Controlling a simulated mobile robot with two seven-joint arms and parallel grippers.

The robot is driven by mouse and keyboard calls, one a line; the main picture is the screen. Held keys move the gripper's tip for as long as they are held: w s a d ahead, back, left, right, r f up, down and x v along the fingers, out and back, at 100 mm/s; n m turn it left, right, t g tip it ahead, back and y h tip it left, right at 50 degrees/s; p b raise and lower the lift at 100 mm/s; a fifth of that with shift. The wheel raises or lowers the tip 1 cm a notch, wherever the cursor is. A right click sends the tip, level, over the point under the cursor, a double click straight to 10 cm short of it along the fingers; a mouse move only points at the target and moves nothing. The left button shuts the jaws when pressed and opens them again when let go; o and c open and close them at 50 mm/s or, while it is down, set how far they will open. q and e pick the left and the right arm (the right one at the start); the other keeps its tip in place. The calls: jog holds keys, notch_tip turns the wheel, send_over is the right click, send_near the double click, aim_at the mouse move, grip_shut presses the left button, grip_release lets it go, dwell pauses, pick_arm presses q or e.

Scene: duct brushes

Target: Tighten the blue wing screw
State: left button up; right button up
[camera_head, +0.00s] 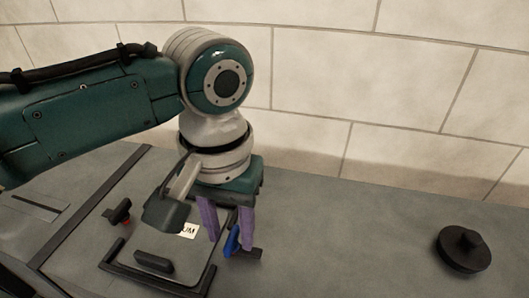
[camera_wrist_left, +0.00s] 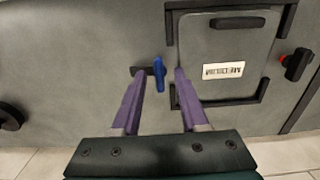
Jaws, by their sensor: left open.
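The blue wing screw (camera_head: 232,242) sits by a short black bar (camera_head: 252,254) on the grey surface, at the edge of the framed panel. It also shows in the left wrist view (camera_wrist_left: 158,76), with its wing running roughly up and down the picture. My left gripper (camera_head: 230,236) is open, with purple fingers pointing down at the screw. In the left wrist view the fingertips (camera_wrist_left: 159,80) lie on either side of the screw, with a gap on both sides. The fingers partly hide the screw in the head view. My right gripper is not in view.
A hatch panel (camera_head: 185,258) with a black handle (camera_head: 153,262), a white label (camera_head: 189,231) and black corner rails lies beside the screw. A black knob with red (camera_head: 119,213) is left of it. A round black knob (camera_head: 463,250) stands far right, with clear surface between. A tiled wall is behind.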

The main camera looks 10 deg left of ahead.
pick_arm(q)
grip_shut()
dwell(0.3)
dwell(0.3)
